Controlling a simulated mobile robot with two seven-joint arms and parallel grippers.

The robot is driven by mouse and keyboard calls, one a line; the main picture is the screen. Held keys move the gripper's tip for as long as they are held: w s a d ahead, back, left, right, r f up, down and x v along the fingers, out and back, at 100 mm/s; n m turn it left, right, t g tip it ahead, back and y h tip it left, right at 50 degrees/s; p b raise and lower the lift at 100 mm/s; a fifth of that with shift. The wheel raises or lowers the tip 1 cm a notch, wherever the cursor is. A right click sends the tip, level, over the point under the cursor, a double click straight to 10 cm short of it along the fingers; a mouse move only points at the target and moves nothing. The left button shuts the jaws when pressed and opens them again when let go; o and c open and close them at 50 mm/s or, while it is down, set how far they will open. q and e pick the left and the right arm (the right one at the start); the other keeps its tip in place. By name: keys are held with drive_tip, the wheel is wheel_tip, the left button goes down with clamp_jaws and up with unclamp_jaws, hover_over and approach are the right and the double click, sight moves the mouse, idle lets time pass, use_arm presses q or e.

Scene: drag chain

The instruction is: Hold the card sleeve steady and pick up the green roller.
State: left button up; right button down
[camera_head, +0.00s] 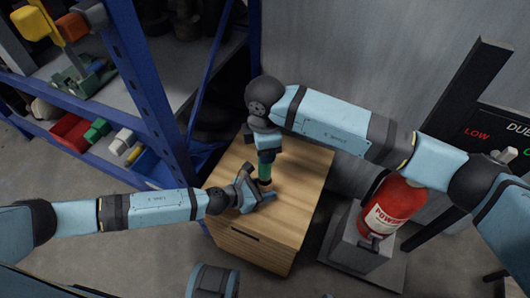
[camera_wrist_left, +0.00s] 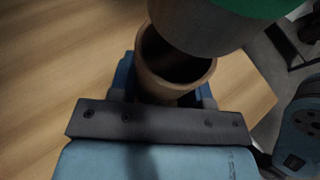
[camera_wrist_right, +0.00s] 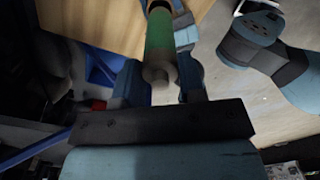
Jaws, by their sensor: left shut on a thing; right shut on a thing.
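The card sleeve (camera_wrist_left: 169,87) is a hollow brown tube with a dark inside. It stands on the wooden cabinet top, and my left gripper (camera_head: 262,196) is shut around it. The green roller (camera_head: 264,172) is upright over the sleeve, and my right gripper (camera_head: 266,155) is shut on it from above. In the left wrist view the roller's grey lower end (camera_wrist_left: 200,25) overlaps the sleeve's open mouth and covers part of its rim; it looks just clear of it. In the right wrist view the roller (camera_wrist_right: 158,42) is between the fingers, with the sleeve (camera_wrist_right: 159,5) beyond it.
The wooden cabinet (camera_head: 295,215) has bare top around the sleeve. A blue-framed shelf (camera_head: 140,80) with coloured bins stands at the left. A red extinguisher (camera_head: 392,207) on a grey stand is at the right. A grey wall is behind.

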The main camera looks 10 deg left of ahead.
use_arm(q)
drive_tip(key=o, duration=1)
drive_tip(key=shift+s, duration=0.1)
drive_tip(key=v, duration=1.2)
drive_tip(key=shift+a+f, duration=0.1)
